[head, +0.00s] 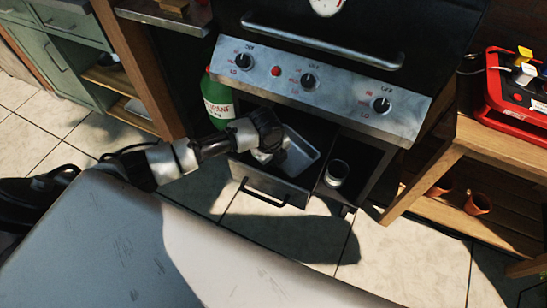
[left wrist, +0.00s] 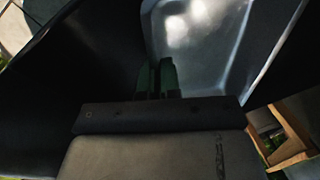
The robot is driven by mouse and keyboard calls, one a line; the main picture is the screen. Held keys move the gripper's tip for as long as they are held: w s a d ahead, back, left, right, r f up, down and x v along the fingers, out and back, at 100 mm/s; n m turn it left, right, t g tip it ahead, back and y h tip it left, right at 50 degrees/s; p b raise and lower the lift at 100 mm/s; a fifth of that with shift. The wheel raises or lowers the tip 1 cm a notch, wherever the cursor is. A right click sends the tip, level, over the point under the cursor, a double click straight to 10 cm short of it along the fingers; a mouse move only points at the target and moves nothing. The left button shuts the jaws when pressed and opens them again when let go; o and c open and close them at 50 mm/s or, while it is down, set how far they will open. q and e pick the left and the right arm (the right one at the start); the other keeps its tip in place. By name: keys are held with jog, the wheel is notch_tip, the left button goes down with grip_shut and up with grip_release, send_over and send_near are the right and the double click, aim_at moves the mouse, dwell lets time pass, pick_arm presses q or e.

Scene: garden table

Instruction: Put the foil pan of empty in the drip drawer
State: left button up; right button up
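The foil pan (head: 300,153) is a silvery tray that looks tilted, within or just above the open drip drawer (head: 258,176) under the grill. My left gripper (head: 262,157) is at the pan's left side, and its tips are hard to see in the head view. In the left wrist view the two fingers (left wrist: 155,77) are close together at the rim of the foil pan (left wrist: 200,45), which appears pinched between them. The pan's inside looks bare where visible. Whether the pan touches the drawer floor cannot be told. My right gripper is not in view.
The grill's control panel (head: 310,78) overhangs the drawer. A green propane bottle (head: 218,103) stands left of it. A cylindrical can (head: 337,172) sits in the compartment to the right. A wooden side table (head: 500,150) holds a red tray (head: 510,115).

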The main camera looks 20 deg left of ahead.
pick_arm(q)
jog(key=o, duration=0.4)
jog(key=shift+c, duration=0.2)
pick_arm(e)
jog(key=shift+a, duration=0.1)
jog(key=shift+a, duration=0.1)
